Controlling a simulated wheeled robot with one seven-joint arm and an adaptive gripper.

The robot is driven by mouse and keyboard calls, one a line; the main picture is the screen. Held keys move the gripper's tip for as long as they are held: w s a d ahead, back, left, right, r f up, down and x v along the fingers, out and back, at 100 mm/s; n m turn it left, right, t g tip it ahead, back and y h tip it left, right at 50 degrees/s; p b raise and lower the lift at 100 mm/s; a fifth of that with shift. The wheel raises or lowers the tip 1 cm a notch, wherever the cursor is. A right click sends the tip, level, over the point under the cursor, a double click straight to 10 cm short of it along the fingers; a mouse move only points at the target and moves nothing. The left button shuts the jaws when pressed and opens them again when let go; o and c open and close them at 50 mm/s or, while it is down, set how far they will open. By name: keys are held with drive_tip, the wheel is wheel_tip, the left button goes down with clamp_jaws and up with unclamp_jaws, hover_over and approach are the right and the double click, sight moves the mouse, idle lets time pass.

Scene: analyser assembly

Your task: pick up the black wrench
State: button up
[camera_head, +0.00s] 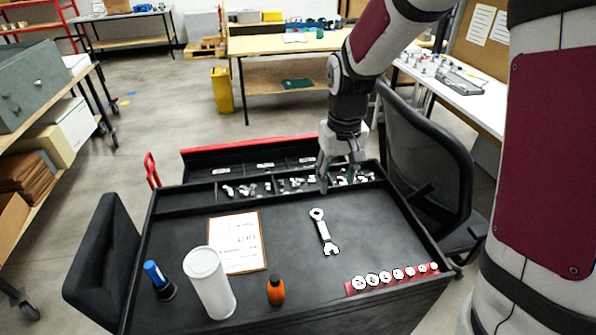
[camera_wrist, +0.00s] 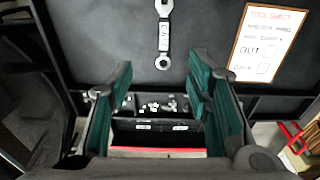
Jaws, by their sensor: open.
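The wrench (camera_head: 323,231) lies flat on the black top tray of the cart, right of its middle. It has pale ends and a dark handle with a white label. In the wrist view the wrench (camera_wrist: 164,35) is at the top centre, beyond the fingertips. My gripper (camera_head: 341,172) is above the cart's far edge, over the small-parts compartments, behind and slightly right of the wrench. In the wrist view the green-padded fingers of my gripper (camera_wrist: 159,78) are wide apart with nothing between them. They do not touch the wrench.
On the cart tray (camera_head: 285,247) are a clipboard sheet (camera_head: 238,243), white cylinder (camera_head: 209,283), blue-capped item (camera_head: 157,279), orange bottle (camera_head: 275,291) and red socket rail (camera_head: 392,279). Small parts (camera_head: 247,189) fill the far compartments. A black chair (camera_head: 430,150) stands close right. The tray around the wrench is clear.

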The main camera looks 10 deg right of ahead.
hover_over(324, 231)
wheel_tip(324, 231, down, 7)
drive_tip(key=shift+g, duration=0.4)
wheel_tip(324, 231, down, 9)
drive_tip(key=shift+d+f+p, duration=0.1)
drive_tip(key=shift+d+p, duration=0.05)
drive_tip(key=shift+p, duration=0.6)
drive_tip(key=shift+a+f+p, duration=0.2)
drive_tip(key=shift+f+p, duration=0.25)
drive_tip(key=shift+f, duration=2.1)
clamp_jaws()
